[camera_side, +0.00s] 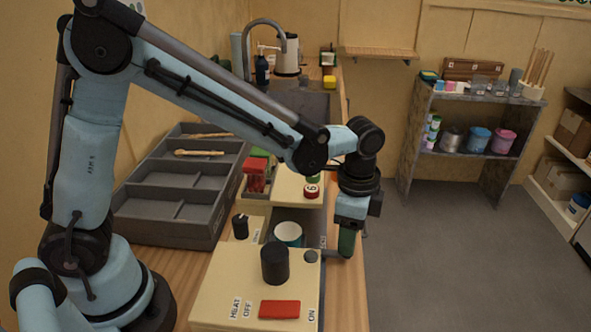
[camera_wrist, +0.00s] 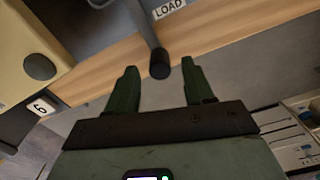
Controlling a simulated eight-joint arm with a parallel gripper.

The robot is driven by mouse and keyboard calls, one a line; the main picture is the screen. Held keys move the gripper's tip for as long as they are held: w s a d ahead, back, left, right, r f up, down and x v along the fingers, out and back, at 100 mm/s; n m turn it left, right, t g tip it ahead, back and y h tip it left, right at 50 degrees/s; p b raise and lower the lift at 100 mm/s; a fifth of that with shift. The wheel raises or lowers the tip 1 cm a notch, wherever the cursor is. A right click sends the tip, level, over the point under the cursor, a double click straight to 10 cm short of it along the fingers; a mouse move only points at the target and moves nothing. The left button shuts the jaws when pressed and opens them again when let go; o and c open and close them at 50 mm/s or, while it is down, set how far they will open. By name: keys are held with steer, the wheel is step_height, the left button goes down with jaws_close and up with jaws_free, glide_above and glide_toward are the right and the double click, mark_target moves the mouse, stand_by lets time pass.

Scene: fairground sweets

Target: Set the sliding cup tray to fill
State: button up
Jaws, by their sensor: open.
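In the wrist view, a grey rod with a dark rounded end, seemingly the tray handle (camera_wrist: 159,62), reaches down from the top between my green fingertips. My gripper (camera_wrist: 159,66) is open, with a finger on either side of that end; I cannot tell how deep it sits between them. A white label reading LOAD (camera_wrist: 169,8) is beside the rod. In the side view, my gripper (camera_side: 347,243) points down at the right edge of the cream machine (camera_side: 225,275). The tray is mostly hidden.
The machine carries a black knob (camera_side: 274,264) and a red switch (camera_side: 279,309). A grey compartment tray (camera_side: 165,228) with wooden sticks stands at the left. A grey shelf (camera_side: 480,158) with tubs stands at the back right. The floor right of the counter is clear.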

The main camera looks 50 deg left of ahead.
steer(key=shift+f, duration=1.4)
jaws_close()
